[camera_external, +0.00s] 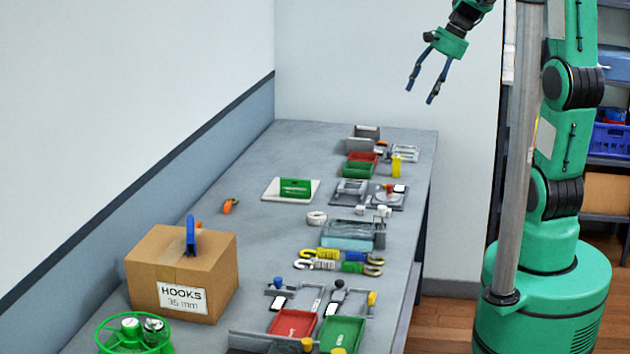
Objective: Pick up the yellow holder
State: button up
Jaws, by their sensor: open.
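An upright yellow piece (396,166), which looks like the yellow holder, stands near the right edge of the grey table (262,243), toward its far end. It is small in this view and its shape is hard to make out. My gripper (419,95) is open and empty, fingers pointing down. It is high above the far end of the table, well clear of the yellow piece.
Red and green trays (358,168) and grey fixtures (350,190) sit close to the yellow piece. A green block on a white plate (270,196) lies left. A cardboard hooks box (182,262) stands near the front left. Several straps and hooks (340,255) lie mid-table.

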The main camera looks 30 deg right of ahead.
jog(key=w+d+f+m+t+y+b, duration=0.1)
jog(key=w+d+f+m+y, duration=0.1)
jog(key=w+d+f+m, duration=0.5)
jog(key=w+d+f+m+y, duration=0.1)
jog(key=w+d+f+y, duration=0.1)
jog(key=w+d+f, duration=0.6)
jog(key=w+d+f+m+t+y, duration=0.1)
jog(key=w+d+f+m+t, duration=0.1)
jog(key=w+d+f+m, duration=0.2)
jog(key=w+d+f+m+t+y+b, duration=0.1)
jog(key=w+d+f+m+t, duration=0.1)
jog(key=w+d+f, duration=0.4)
jog(key=d+f+m, duration=0.1)
jog(key=d+f, duration=0.4)
jog(key=f, duration=0.1)
jog(key=shift+w+d+m+t+y, duration=0.2)
jog(key=shift+w+m+t+y, duration=0.1)
jog(key=shift+m, duration=0.1)
jog(key=shift+a, duration=0.1)
jog(key=b, duration=0.2)
send_near(396, 166)
jog(key=shift+w+a+f, duration=0.15)
jog(key=shift+w+a, duration=0.1)
jog(key=shift+w, duration=0.2)
jog(key=shift+w+a+f, duration=0.1)
jog(key=shift+w+a, duration=0.2)
jog(key=shift+w, duration=0.2)
